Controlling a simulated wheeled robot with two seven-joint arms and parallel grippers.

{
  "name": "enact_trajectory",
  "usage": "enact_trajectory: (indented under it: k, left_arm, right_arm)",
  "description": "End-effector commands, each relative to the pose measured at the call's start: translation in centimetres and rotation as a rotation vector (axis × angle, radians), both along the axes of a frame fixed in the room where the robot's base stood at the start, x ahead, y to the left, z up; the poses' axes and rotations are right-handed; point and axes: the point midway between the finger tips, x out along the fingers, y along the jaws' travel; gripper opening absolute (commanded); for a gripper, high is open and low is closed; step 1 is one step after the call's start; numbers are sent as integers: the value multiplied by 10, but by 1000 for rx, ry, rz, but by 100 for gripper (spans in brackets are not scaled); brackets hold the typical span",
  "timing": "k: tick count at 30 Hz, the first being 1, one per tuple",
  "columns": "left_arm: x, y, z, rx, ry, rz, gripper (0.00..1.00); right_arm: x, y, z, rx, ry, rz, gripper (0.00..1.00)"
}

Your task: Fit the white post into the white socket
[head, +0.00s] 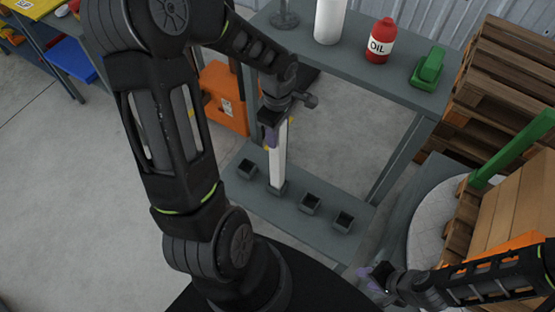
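The white post (278,158) stands upright, its lower end at the second from the left in a row of small square grey sockets (277,188). I cannot tell how deep it sits in that socket. My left gripper (271,128) is at the upper part of the post, its purple finger pads against it, and appears shut on it. The other sockets, at the left (246,169) and at the right (310,204), look empty; no white colouring shows on them. My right gripper (376,279) is low at the right, away from the post, its opening unclear.
The sockets are on a grey lower shelf (322,235). The upper shelf holds a white cylinder (330,20), a red oil bottle (380,42) and a green object (428,68). An orange box (224,98) stands behind at left. Wooden pallets (505,70) are at right.

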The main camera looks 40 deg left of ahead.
Motion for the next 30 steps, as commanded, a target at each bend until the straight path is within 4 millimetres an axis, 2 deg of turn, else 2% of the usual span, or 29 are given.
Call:
enact_trajectory:
  k: [2,15,30]
  left_arm:
    - [0,0,0,0,0,0,35]
    - [0,0,0,0,0,0,0]
    - [0,0,0,0,0,0,0]
  right_arm:
    - [0,0,0,0,0,0,36]
    - [0,0,0,0,0,0,36]
    - [0,0,0,0,0,0,36]
